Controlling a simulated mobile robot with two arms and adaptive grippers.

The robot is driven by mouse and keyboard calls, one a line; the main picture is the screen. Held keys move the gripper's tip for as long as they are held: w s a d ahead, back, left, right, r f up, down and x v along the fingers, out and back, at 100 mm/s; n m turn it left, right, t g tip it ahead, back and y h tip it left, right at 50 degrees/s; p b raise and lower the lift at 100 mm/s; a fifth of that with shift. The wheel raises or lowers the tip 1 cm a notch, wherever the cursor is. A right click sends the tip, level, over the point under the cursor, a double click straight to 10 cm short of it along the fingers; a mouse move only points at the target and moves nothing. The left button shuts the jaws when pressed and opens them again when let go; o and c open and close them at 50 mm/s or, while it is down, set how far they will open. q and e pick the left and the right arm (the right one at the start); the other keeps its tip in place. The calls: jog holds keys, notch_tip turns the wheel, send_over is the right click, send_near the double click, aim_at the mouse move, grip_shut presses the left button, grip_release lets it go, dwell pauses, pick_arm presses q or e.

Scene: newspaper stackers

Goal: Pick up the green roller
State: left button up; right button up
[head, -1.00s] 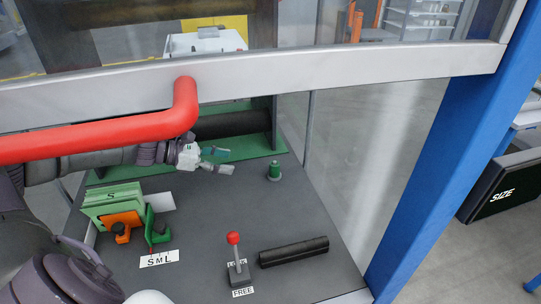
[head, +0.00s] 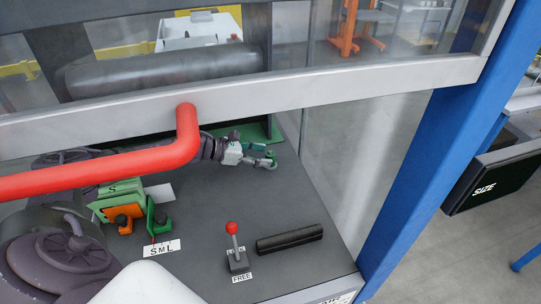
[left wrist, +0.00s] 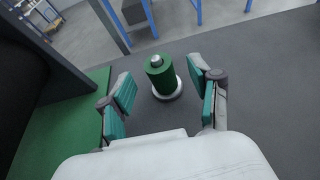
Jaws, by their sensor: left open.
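The green roller (left wrist: 160,76) is a short upright green cylinder with a metal tip, standing on a pale round base on the dark table. In the left wrist view it stands between and slightly beyond the fingertips of my left gripper (left wrist: 160,88), with a gap on both sides. My left gripper is open, with teal finger pads. In the head view my left gripper (head: 266,157) is at the back of the table, and the roller is hard to tell from the fingers there. My right gripper is not in view.
A red bar (head: 187,130) and a pale frame beam (head: 330,97) cross above the table. A red-knobbed lever (head: 238,257), a black bar (head: 289,239) and green and orange size holders (head: 122,205) stand nearer. A blue post (head: 425,150) rises at right. The middle table is clear.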

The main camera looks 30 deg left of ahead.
pick_arm(q)
jog(key=shift+w+d+f, duration=0.3)
jog(key=shift+w+d, duration=0.05)
jog(key=shift+w, duration=0.15)
grip_shut()
